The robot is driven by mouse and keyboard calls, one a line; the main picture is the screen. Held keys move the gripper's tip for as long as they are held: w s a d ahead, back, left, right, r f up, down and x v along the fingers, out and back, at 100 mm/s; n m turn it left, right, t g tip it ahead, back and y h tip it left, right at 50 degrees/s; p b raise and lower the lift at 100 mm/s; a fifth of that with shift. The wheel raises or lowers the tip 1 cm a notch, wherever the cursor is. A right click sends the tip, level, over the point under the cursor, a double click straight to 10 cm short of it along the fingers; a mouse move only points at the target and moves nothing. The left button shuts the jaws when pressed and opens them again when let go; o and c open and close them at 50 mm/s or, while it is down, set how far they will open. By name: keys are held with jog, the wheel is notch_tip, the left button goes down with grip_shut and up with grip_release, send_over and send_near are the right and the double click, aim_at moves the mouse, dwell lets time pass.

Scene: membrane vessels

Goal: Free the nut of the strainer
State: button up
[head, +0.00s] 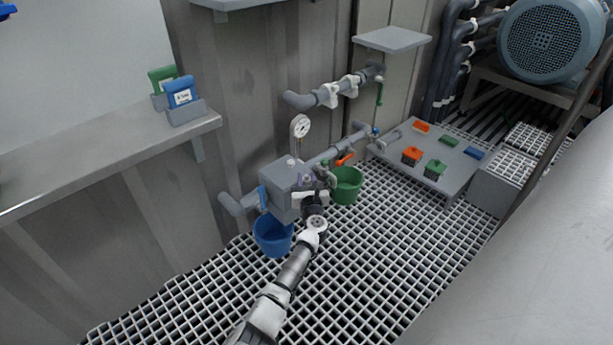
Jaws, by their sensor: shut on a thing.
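The strainer (281,197) is a grey box-shaped body set in the grey pipe run near the wall, at the middle of the head view. My arm reaches up from the bottom to its front right side. My gripper (307,187) is at that side with its white hand across it, and its jaws are shut at a small bluish-grey fitting (306,178), which looks like the nut. The hand and fingers hide most of it, so I cannot tell how far it is turned.
A blue bucket (273,238) and a green bucket (346,188) stand beside the strainer. An orange-handled valve (345,159), a blue handle (262,196) and a gauge (300,127) are close by. Grating in front is clear; a low table (400,152) stands right.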

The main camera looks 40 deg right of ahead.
jog(key=n+y, duration=0.1)
jog(key=n+t+y, duration=0.1)
jog(key=y, duration=0.1)
jog(key=n+t+y, duration=0.1)
jog(key=shift+s+d+b, duration=0.1)
jog(key=shift+d+b, duration=0.15)
jog(key=shift+b, duration=0.05)
jog(key=n+y+b, duration=0.1)
jog(key=y, duration=0.1)
jog(key=n+y+b, duration=0.1)
jog(key=y, duration=0.1)
jog(key=shift+f+n+t, duration=0.15)
jog(key=shift+n+t, duration=0.15)
jog(key=shift+t, duration=0.1)
jog(key=n+y+b, duration=0.2)
jog(key=y+b, duration=0.2)
jog(key=shift+n+b, duration=0.3)
jog(key=shift+a+n+g+y+b, duration=0.1)
jog(key=shift+n+g+y+b, duration=0.2)
jog(key=shift+n+y+b, duration=0.55)
jog(key=shift+r+y, duration=0.25)
jog(key=shift+y, duration=0.2)
jog(key=shift+w, duration=0.2)
jog(key=o, duration=1)
jog(key=shift+c, duration=0.2)
jog(key=shift+s, duration=0.1)
